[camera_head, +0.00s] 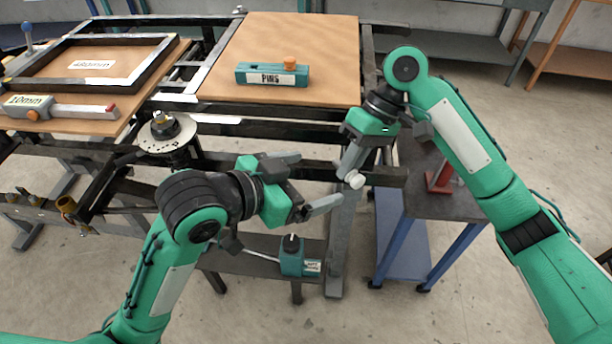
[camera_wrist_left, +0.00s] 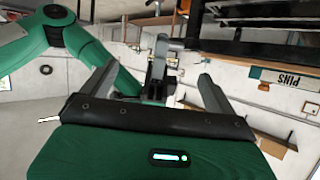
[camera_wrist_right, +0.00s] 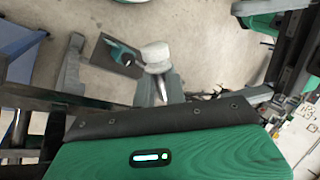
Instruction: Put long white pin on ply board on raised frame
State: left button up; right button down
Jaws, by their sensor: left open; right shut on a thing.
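The white pin (camera_head: 356,180) is held by my right gripper (camera_head: 352,172), which is shut on it and points down in front of the raised frame. The ply board (camera_head: 320,45) lies flat on the raised frame (camera_head: 367,60), above and behind the grippers. My left gripper (camera_head: 316,183) is open and empty, left of the pin and apart from it. Its two spread fingers (camera_wrist_left: 157,88) show in the left wrist view.
A teal PINS block (camera_head: 255,74) with an orange knob sits on the ply board. A second board with a black frame (camera_head: 130,70) and a 10mm tool (camera_head: 60,109) lie at left. A teal block (camera_head: 292,262) stands on the lower shelf. A blue-legged stand (camera_head: 405,240) is at right.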

pick_arm(q)
jog(key=x, duration=1.1)
jog(key=shift+d+f, duration=0.15)
jog(key=shift+d, duration=0.2)
jog(key=shift+w, duration=0.15)
jog(key=c, duration=1)
jog(key=shift+c, duration=0.7)
pick_arm(e)
jog(key=c, duration=1.4)
grip_release()
jog(key=shift+o, duration=0.2)
